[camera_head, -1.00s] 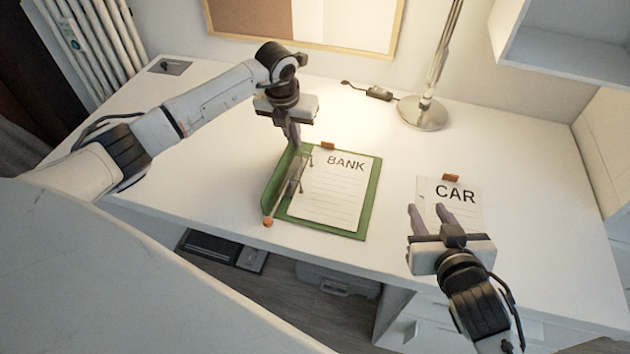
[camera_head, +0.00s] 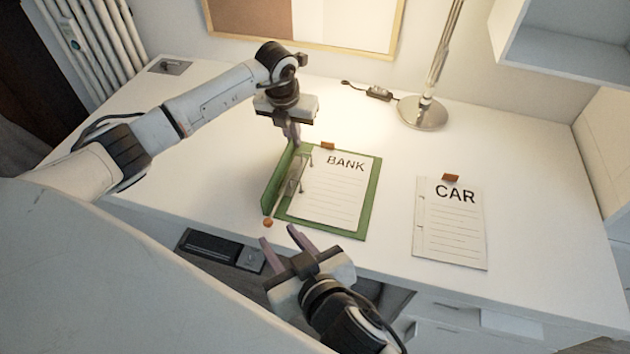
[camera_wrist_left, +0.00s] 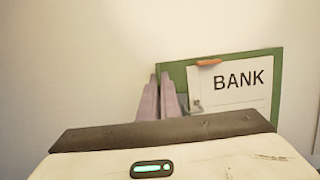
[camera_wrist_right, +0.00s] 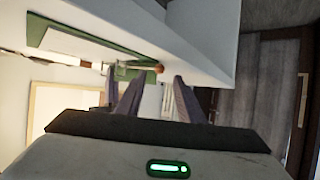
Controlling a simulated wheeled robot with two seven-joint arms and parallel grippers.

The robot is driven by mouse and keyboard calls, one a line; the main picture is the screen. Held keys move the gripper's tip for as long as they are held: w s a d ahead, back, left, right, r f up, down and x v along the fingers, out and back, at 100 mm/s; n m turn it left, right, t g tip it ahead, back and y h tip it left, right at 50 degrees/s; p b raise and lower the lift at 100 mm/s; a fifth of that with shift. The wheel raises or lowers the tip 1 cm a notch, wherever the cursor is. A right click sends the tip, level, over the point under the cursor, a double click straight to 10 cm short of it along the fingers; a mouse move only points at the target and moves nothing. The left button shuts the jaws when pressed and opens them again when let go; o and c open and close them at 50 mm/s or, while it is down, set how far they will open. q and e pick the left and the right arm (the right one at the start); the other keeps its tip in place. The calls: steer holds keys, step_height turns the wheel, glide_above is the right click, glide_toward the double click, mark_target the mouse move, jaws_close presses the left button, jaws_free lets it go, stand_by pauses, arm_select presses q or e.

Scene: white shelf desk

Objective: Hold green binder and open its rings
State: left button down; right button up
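The green binder (camera_head: 368,206) lies open on the desk with its left cover tilted up and a BANK sheet (camera_head: 336,196) inside. Its metal rings (camera_head: 300,184) run along the left side of the sheet and look closed. An orange knob (camera_head: 268,223) is at the near end of the ring strip. My left gripper (camera_head: 292,140) is at the cover's far left corner, its fingers almost together on the cover edge; the binder also shows in the left wrist view (camera_wrist_left: 277,85). My right gripper (camera_head: 278,234) is open and empty, just in front of the knob.
A CAR sheet (camera_head: 450,230) with an orange tab lies to the right on the white desk (camera_head: 540,190). A lamp base (camera_head: 422,113) and cable stand at the back. A shelf (camera_head: 565,45) hangs at the upper right. The desk's front edge is near my right gripper.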

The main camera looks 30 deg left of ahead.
mark_target(269, 226)
steer(key=shift+x, duration=3.5)
steer(key=c, duration=0.5)
